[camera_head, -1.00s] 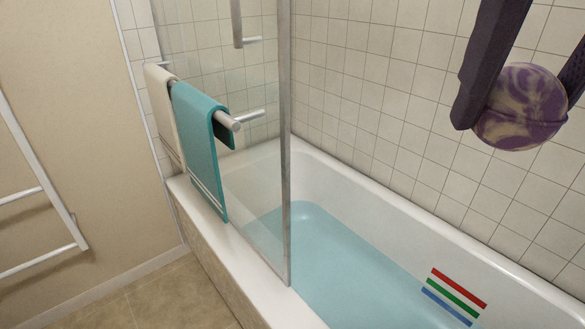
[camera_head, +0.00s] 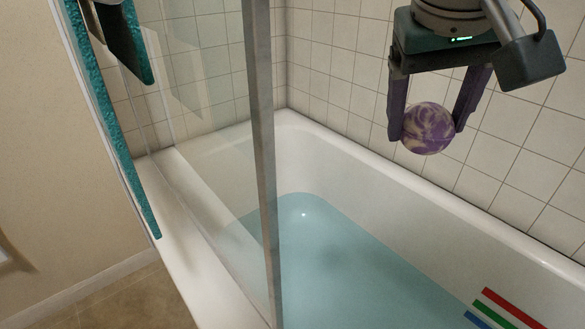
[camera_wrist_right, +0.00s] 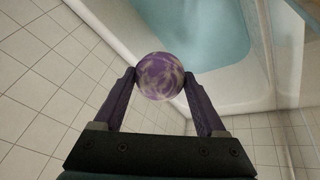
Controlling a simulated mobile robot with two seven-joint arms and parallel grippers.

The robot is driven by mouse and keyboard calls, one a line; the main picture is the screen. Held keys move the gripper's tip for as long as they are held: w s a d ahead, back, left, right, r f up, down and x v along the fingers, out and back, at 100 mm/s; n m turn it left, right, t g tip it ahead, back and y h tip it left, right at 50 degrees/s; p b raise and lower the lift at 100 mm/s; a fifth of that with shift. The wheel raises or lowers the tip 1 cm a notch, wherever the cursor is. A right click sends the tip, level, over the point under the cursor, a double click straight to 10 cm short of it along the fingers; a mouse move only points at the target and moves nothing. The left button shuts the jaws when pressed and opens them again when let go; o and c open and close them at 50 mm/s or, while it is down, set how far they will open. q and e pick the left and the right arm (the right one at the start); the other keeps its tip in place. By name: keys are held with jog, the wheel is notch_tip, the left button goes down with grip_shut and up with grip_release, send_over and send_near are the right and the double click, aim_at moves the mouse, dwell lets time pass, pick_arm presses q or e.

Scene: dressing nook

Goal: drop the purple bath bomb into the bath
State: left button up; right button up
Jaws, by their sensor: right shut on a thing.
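The purple and cream marbled bath bomb (camera_head: 429,128) is a round ball held between the fingertips of my right gripper (camera_head: 428,130). The gripper points down and is shut on the ball. In the head view they show high, in front of the tiled wall beyond the bath. The right wrist view shows the ball (camera_wrist_right: 160,76) between both fingers (camera_wrist_right: 160,82), with the bath water behind it. The white bath (camera_head: 420,195) holds blue water (camera_head: 350,255). The ball is apart from the water. My left gripper is not in view.
A glass screen with a metal edge post (camera_head: 262,150) stands on the bath's near rim, left of the water. A teal towel (camera_head: 112,120) hangs at the upper left. Red, green and blue stripes (camera_head: 505,308) mark the bath's inner wall at lower right.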

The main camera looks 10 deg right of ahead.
jog(key=d+f+b, duration=0.4)
jog(key=f+b, duration=0.5)
jog(key=f, duration=0.4)
jog(key=w+d+f+m+b, duration=0.1)
jog(key=d+f+b, duration=0.4)
jog(key=f+b, duration=0.4)
jog(key=w+d+f+b, duration=0.1)
jog(key=d+f+b, duration=0.4)
jog(key=f+b, duration=0.4)
notch_tip(320, 180, down, 8)
jog(key=shift+r+g+b, duration=0.15)
jog(key=shift+g+b, duration=0.15)
jog(key=shift+b, duration=0.05)
jog(key=shift+d, duration=0.1)
jog(key=o, duration=1.4)
jog(key=p+v, duration=0.7)
jog(key=v, duration=0.3)
